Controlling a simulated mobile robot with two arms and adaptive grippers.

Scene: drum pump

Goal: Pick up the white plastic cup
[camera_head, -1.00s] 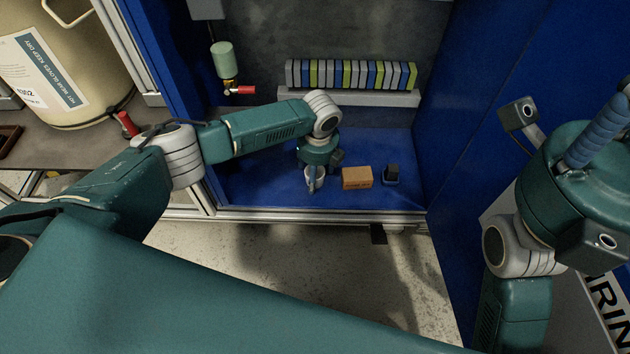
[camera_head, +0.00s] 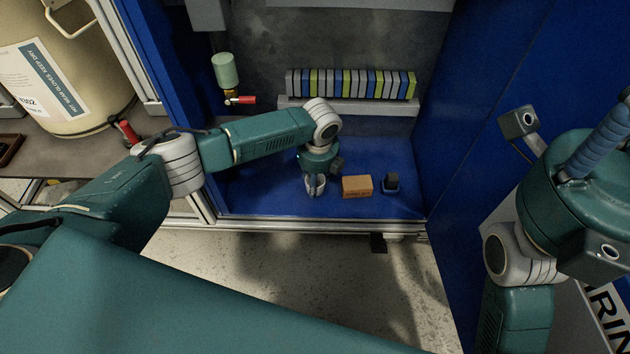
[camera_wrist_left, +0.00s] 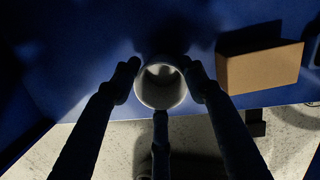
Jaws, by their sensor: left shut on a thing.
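The white plastic cup (camera_wrist_left: 160,88) shows from above in the left wrist view, with its round opening facing the camera. My left gripper (camera_wrist_left: 160,82) is shut on it, with dark fingers at the left and right of the cup and a third finger below it in the picture. In the head view my left gripper (camera_head: 315,187) reaches down over the blue cabinet floor (camera_head: 260,195), and the cup is mostly hidden between the fingers. I cannot tell whether the cup touches the floor. My right arm is at the right of the head view, but its fingertips are not in view.
A tan box (camera_head: 357,187) and a small dark object (camera_head: 391,182) stand to the right of the cup. A row of coloured blocks (camera_head: 350,84) sits on a ledge behind. Blue walls enclose the cabinet at left and right. A beige drum (camera_head: 70,80) stands at far left.

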